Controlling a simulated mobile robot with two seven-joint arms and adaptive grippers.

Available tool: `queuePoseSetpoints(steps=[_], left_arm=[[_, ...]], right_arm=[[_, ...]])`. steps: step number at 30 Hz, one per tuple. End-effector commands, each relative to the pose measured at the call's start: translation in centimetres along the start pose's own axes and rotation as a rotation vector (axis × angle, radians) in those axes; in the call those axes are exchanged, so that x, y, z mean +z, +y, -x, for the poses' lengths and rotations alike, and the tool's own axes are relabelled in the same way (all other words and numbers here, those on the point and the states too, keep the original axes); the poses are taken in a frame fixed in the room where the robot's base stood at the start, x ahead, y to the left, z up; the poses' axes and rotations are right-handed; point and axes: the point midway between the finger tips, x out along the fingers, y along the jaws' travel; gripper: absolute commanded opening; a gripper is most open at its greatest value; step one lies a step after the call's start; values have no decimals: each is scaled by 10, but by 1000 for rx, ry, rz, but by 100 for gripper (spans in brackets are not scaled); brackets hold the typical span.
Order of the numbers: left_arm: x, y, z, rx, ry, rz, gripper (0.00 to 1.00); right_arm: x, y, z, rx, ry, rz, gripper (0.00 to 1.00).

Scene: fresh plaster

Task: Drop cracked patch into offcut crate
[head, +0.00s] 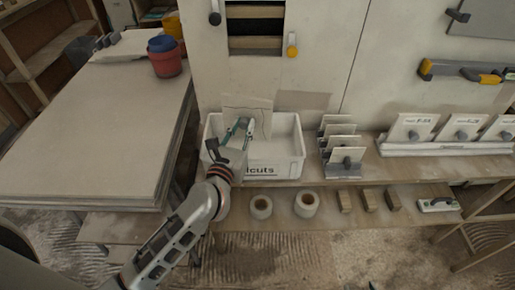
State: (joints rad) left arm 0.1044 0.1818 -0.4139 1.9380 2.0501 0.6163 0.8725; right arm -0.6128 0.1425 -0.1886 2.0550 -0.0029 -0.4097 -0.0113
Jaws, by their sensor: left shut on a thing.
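The cracked patch (262,111) is a thin pale square with a dark jagged line, upright over the back left of the offcut crate. My left gripper (243,125) is shut on its lower part. The offcut crate (290,168) is a white open bin with dark lettering, partly hidden by my left arm, on the bench against the wall. The patch overlaps the crate's back rim in the head view; whether it touches the crate is unclear. My right gripper is out of view.
A rack of pale patches (347,155) stands just right of the crate, with a labelled holder (440,148) further right. Tape rolls (307,204) and small blocks (367,201) sit on the lower shelf. A large table (90,125) with a red bucket (166,64) is at left.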

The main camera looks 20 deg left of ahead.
Motion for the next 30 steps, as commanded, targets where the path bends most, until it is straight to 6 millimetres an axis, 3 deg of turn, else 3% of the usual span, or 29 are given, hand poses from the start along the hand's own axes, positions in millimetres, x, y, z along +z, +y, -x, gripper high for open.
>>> queuePoseSetpoints(steps=[2,3,5,6,19,30], left_arm=[[3,0,0,0,-4,0,2],[3,0,0,0,-4,0,24],[3,0,0,0,-4,0,39],[3,0,0,0,-4,0,41],[-1,0,8,-1,2,0,41],[0,0,78,-1,3,1,41]], right_arm=[[-2,0,1,0,3,0,40],[-2,0,1,0,3,-1,40],[-2,0,1,-1,3,-1,40],[-2,-1,2,-1,3,-2,40],[4,-4,2,-8,-5,-5,40],[2,-3,2,-5,-3,-6,40]])
